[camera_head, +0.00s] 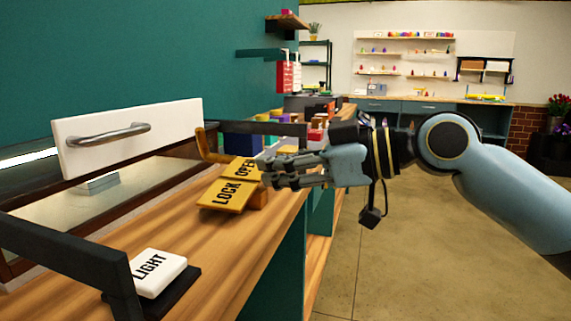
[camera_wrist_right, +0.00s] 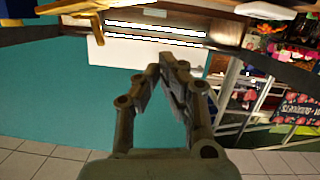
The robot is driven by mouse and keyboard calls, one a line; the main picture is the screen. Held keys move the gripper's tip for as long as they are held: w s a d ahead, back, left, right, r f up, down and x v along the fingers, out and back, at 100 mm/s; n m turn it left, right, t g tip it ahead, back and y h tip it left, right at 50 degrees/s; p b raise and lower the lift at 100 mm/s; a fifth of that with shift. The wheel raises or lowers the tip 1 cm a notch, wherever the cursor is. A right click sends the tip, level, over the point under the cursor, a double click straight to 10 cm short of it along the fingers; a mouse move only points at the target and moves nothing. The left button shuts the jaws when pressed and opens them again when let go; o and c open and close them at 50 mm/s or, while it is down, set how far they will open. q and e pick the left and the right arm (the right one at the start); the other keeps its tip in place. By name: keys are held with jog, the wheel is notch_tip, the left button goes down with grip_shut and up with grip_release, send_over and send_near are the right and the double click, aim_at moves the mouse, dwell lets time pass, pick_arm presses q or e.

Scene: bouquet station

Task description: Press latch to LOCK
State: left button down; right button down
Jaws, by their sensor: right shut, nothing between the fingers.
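The yellow latch rocker (camera_head: 226,194) sits on the wooden counter in the head view, with LOCK on its near half and OPEN on its far half. I cannot tell which half is pressed down. A yellow bent lever (camera_head: 205,150) stands just behind it. My right gripper (camera_head: 268,178) is shut and empty, its tips at the right edge of the rocker, near where the halves meet. I cannot tell whether they touch. In the wrist view the right gripper (camera_wrist_right: 168,66) points up the picture with nothing in its fingers. My left gripper is not in view.
A white panel with a metal handle (camera_head: 110,135) stands left of the latch. A white LIGHT button (camera_head: 158,272) and a dark frame (camera_head: 70,250) are near the front left. Small colored boxes stand behind the gripper. Open floor (camera_head: 400,260) lies to the right.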

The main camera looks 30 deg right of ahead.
jog(key=shift+s+d+r, duration=0.2)
jog(key=shift+s+d, duration=0.25)
jog(key=shift+s, duration=0.05)
jog(key=w+d+f+m+h, duration=0.1)
jog(key=d+f+m+h, duration=0.2)
jog(key=f, duration=0.8)
jog(key=d+f+m+h, duration=0.2)
jog(key=d+f+m, duration=0.15)
jog(key=f, duration=0.75)
jog(key=s+d+f+m+g+h, duration=0.15)
jog(key=s+f, duration=0.25)
jog(key=f, duration=0.6)
jog(key=s+d+f+m+g+h, duration=0.1)
jog(key=s+d+f+g, duration=0.2)
jog(key=f, duration=0.6)
jog(key=s+f+m+g+h, duration=0.1)
jog(key=s+f+g+h, duration=0.1)
jog(key=s+f, duration=1.35)
jog(key=s+a+f+g, duration=0.1)
jog(key=s+f, duration=0.3)
jog(key=s, duration=0.8)
jog(key=s+a+f+g+h, duration=0.1)
jog(key=s+f+g, duration=0.2)
jog(key=s, duration=0.8)
notch_tip(320, 180, down, 2)
jog(key=shift+s, duration=0.4)
